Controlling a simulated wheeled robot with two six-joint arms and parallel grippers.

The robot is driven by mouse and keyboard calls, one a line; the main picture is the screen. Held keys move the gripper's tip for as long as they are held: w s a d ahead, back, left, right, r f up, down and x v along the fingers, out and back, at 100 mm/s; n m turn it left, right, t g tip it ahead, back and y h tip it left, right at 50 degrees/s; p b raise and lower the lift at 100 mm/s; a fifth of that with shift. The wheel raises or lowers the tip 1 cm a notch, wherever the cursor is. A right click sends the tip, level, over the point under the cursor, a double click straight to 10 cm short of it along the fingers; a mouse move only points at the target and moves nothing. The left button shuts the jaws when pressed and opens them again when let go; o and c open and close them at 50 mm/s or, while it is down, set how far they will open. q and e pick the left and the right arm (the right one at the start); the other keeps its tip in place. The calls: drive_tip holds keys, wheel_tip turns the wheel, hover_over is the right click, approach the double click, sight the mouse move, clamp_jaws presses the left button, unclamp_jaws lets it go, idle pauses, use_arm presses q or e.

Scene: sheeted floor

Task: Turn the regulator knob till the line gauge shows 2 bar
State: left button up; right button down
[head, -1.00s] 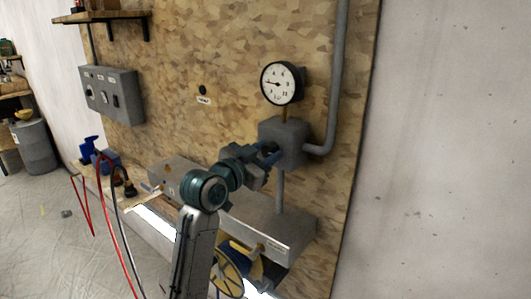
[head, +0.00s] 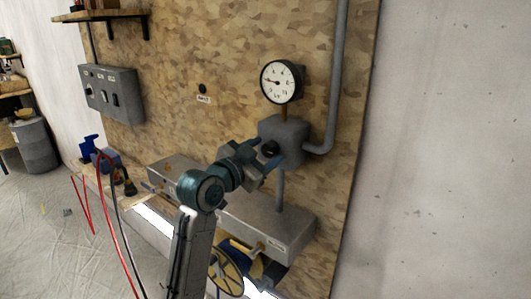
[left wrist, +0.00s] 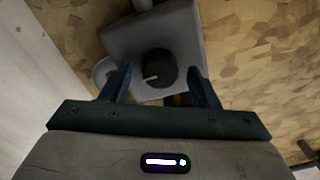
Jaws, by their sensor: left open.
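The regulator knob (head: 270,148) is black and round, on the front of a grey regulator block (head: 290,140). In the left wrist view the knob (left wrist: 157,68) shows a pale pointer line toward the left. My left gripper (head: 266,154) is open in front of the knob. In the wrist view its two blue fingers (left wrist: 159,72) stand on either side of the knob, with gaps showing. The round white line gauge (head: 282,82) is above the block. Its dark needle points left; the figures are too small to read surely. My right gripper is out of view.
A grey pipe (head: 335,90) runs up from the block's right side. A grey ledge box (head: 265,225) and a yellow-spoked handwheel (head: 226,273) are below. A grey switch box (head: 112,93) hangs at left. Red and dark hoses (head: 112,215) hang at lower left.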

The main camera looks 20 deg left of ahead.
use_arm(q)
drive_tip(key=b+v, duration=0.2)
drive_tip(key=v, duration=0.8)
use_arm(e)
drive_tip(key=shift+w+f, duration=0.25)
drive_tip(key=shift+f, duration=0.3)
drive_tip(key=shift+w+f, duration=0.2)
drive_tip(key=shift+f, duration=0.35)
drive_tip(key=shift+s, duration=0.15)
